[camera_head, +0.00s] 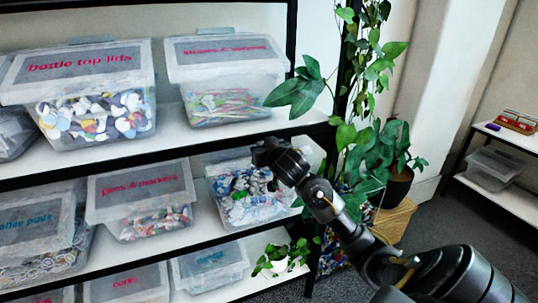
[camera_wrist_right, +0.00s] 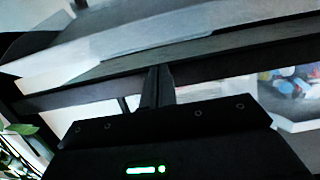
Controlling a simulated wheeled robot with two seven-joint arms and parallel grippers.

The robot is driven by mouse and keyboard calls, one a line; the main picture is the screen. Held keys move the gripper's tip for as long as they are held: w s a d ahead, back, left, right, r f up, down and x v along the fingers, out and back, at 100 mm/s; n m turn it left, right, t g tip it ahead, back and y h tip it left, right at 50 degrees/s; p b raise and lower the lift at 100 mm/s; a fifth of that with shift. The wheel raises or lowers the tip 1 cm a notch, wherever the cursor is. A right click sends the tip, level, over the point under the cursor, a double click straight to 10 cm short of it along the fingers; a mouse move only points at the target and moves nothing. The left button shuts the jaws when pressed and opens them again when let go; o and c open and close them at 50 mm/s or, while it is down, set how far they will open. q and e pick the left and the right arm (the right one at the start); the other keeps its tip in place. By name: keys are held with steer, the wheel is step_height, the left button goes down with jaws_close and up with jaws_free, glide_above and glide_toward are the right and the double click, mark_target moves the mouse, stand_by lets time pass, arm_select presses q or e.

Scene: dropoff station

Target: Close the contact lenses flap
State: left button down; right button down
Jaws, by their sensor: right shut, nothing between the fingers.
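A translucent bin (camera_head: 247,205) with small colorful pieces stands at the right end of the middle shelf. No contact lenses label is readable on it, and its top is partly hidden by my right arm. I cannot tell how its flap stands. My right gripper (camera_head: 264,152) is at the bin's upper front, just below the shelf above; I cannot tell whether it touches the bin. In the right wrist view the right gripper (camera_wrist_right: 158,88) has its fingers together and empty, in front of a dark shelf edge. My left gripper is out of view.
Bins labelled bottle top lids (camera_head: 100,90) and another lidded bin (camera_head: 222,80) stand on the shelf above. A pens and markers bin (camera_head: 140,203) is left of the open-topped-looking bin. Leafy plants (camera_head: 365,150) hang close on the right. A side table (camera_head: 510,150) stands far right.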

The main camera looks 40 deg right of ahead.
steer(key=s+f, duration=0.1)
steer(key=s+a+f+b, duration=0.1)
steer(key=s, duration=0.1)
steer(key=shift+s+a+f, duration=0.1)
steer(key=shift+f, duration=0.15)
